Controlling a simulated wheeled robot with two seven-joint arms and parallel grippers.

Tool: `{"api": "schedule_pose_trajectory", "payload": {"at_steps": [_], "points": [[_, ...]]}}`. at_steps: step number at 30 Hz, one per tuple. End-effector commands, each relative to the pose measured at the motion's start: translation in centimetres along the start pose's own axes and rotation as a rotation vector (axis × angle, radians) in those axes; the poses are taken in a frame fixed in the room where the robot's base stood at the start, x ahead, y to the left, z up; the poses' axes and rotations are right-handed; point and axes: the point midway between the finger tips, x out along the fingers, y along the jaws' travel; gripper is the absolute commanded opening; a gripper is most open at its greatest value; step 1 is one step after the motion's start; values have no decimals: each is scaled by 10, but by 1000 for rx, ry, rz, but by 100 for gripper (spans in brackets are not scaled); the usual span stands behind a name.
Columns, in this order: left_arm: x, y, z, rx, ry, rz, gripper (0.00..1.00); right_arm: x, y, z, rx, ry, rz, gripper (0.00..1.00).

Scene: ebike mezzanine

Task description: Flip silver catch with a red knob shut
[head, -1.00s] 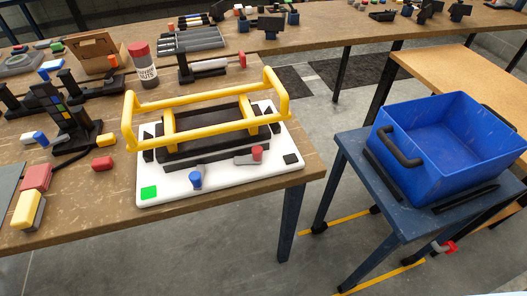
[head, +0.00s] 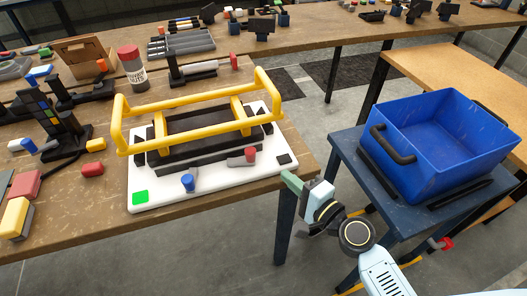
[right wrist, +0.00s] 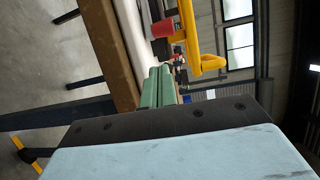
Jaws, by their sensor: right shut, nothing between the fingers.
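The silver catch (head: 235,161) with a red knob (head: 250,154) lies on the front right part of the white board (head: 215,181), in front of the black fixture with yellow bars. The knob is at its right end. My right gripper (head: 290,181) is beside the board's front right corner, right of the catch and apart from it. Its green fingers are shut with nothing between them. In the right wrist view, the fingers (right wrist: 157,82) point toward the red knob (right wrist: 168,28), with a gap between. My left gripper is not in view.
A yellow frame (head: 190,97) stands over the fixture and rises above the catch. A second catch with a blue knob (head: 187,182) and a green square (head: 140,198) are on the board. A blue bin (head: 425,185) stands on a blue stand at right.

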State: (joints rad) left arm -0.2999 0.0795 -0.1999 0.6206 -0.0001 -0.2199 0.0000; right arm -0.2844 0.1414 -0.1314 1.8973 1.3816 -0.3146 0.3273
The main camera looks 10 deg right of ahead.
Motion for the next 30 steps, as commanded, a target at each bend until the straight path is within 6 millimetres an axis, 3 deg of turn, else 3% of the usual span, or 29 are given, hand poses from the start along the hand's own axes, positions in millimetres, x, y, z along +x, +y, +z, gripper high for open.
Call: {"api": "schedule_pose_trajectory", "payload": {"at_steps": [4, 16, 30], "points": [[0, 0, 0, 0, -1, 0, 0, 0, -16, 2, 28, -9, -38, 0], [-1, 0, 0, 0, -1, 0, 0, 5, -17, 2, 29, -8, -39, 0], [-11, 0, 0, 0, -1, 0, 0, 81, -20, 2, 29, -9, -39, 0]]}}
